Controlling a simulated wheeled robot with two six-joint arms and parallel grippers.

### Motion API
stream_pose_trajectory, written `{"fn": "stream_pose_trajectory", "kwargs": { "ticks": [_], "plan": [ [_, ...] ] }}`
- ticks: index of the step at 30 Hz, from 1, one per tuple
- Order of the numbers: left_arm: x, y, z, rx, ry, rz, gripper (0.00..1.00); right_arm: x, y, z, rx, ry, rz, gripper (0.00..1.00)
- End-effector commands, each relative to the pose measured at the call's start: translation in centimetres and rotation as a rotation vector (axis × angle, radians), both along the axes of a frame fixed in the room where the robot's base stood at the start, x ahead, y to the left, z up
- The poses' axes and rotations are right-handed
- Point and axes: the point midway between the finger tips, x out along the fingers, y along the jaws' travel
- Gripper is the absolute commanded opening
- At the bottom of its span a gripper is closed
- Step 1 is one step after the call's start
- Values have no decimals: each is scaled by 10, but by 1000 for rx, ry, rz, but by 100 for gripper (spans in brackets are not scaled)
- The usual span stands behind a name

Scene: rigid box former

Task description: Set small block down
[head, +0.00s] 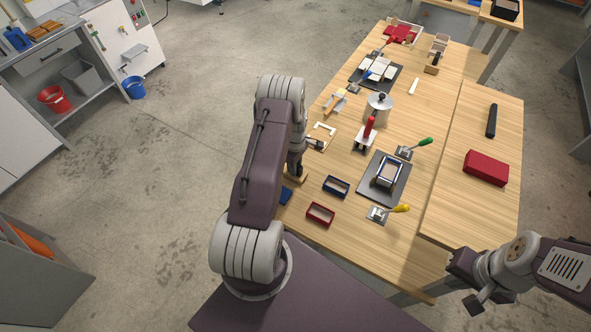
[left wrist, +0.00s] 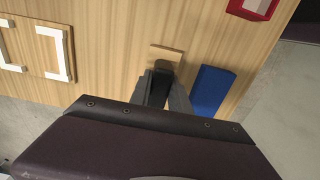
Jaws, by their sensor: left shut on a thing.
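The small block (left wrist: 168,54) is a light wooden piece at the fingertips of my left gripper (left wrist: 160,80) in the left wrist view. The left gripper is shut on it, low over the near left edge of the table. In the head view the left gripper (head: 297,170) is partly hidden by my own arm, with the block (head: 298,178) just below it. I cannot tell whether the block touches the table. My right gripper (head: 468,282) is at the lower right of the head view, off the table's front corner and away from the block; its jaw opening is unclear.
A blue block (left wrist: 212,90) lies just right of the left gripper. A board with white corner pieces (head: 322,135) lies beyond. A dark mat (head: 371,196) holds a box-shaped former.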

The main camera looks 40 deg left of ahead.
Motion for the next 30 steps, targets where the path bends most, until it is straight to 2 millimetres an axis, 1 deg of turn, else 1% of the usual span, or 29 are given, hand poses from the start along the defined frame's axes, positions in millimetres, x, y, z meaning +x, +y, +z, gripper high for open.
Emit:
{"fn": "stream_pose_trajectory", "kwargs": {
  "ticks": [4,8,9,10,11,19,21,23,26,27,30],
  "plan": [
    [0,0,1,0,0,-1,0,0,0,2,0,-1,0,0],
    [0,0,-3,0,0,-1,0,0,0,-3,0,-1,0,0],
    [0,0,-2,0,0,-1,32,0,0,-1,0,-1,0,0],
    [0,0,-2,0,0,-1,40,0,0,-1,0,-1,0,0],
    [0,0,-2,0,0,-1,45,0,0,-1,0,-1,0,0],
    [0,0,-1,0,0,-1,45,0,0,-1,0,-1,0,0],
    [0,0,4,0,0,-1,45,0,0,5,0,-1,0,0],
    [0,0,15,1,-1,-1,45,0,0,13,0,-1,0,0],
    [1,0,43,1,-2,-1,45,0,0,33,0,-1,0,0],
    [1,0,55,1,-3,-1,45,0,0,41,0,-1,0,0],
    [0,0,81,1,-1,-1,45,0,0,59,0,-1,0,0]
  ]
}}
